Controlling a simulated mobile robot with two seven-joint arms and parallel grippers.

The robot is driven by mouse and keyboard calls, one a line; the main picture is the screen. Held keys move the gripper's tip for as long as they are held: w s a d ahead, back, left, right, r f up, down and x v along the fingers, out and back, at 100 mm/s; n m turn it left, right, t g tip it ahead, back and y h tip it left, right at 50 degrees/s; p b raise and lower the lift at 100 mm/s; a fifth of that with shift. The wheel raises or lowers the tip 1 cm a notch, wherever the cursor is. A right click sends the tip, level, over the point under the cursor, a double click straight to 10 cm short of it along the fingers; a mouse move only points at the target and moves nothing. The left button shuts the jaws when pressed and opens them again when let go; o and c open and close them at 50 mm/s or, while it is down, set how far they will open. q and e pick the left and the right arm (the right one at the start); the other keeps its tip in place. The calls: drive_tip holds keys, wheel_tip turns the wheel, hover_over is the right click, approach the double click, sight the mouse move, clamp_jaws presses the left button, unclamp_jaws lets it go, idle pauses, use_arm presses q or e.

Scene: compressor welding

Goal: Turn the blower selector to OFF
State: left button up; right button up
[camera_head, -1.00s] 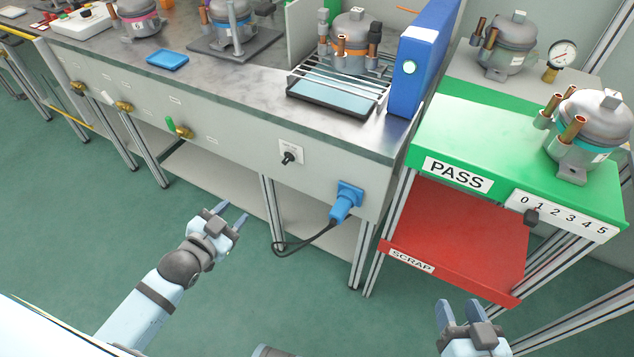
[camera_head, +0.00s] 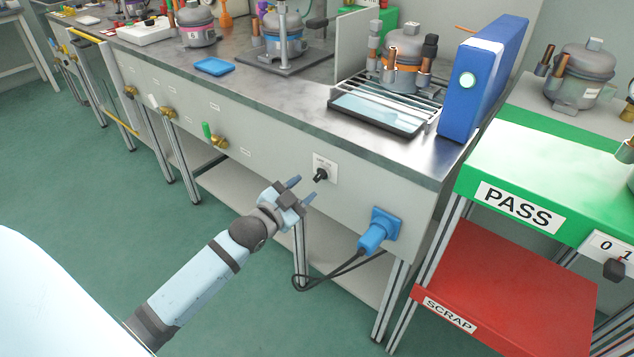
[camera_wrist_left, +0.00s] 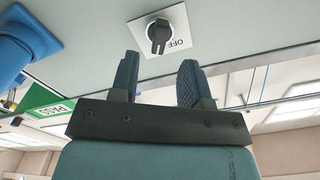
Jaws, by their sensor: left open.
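The blower selector (camera_head: 320,174) is a black knob on a small white plate on the bench's grey front panel. In the left wrist view the knob (camera_wrist_left: 159,35) has a plate reading OFF, seen upside down. The knob's bar runs nearly up and down in that view, with the word OFF beside it to the right. I cannot tell which end is its pointer. My left gripper (camera_head: 304,188) is open and empty, its fingers toward the knob but apart from it. In the left wrist view my left gripper (camera_wrist_left: 160,75) has its fingertips just below the knob. My right gripper is out of view.
A blue plug (camera_head: 376,232) with a black cable sticks out of the panel to the right of the selector. A green-handled valve (camera_head: 213,138) is to the left. The green PASS shelf (camera_head: 545,165) and red SCRAP shelf (camera_head: 510,285) stand at right.

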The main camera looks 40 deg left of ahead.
sight(317, 178)
use_arm(q)
drive_tip(key=w+b, duration=0.1)
drive_tip(key=w, duration=0.3)
drive_tip(key=shift+w+d+f, duration=0.1)
drive_tip(key=shift+w+d, duration=0.05)
drive_tip(key=shift+w, duration=0.05)
drive_tip(key=shift+w+d, duration=0.1)
drive_tip(key=shift+w, duration=0.5)
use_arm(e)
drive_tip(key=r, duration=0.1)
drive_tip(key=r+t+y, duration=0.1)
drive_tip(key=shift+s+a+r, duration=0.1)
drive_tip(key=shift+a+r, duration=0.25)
use_arm(q)
drive_tip(key=c, duration=0.6)
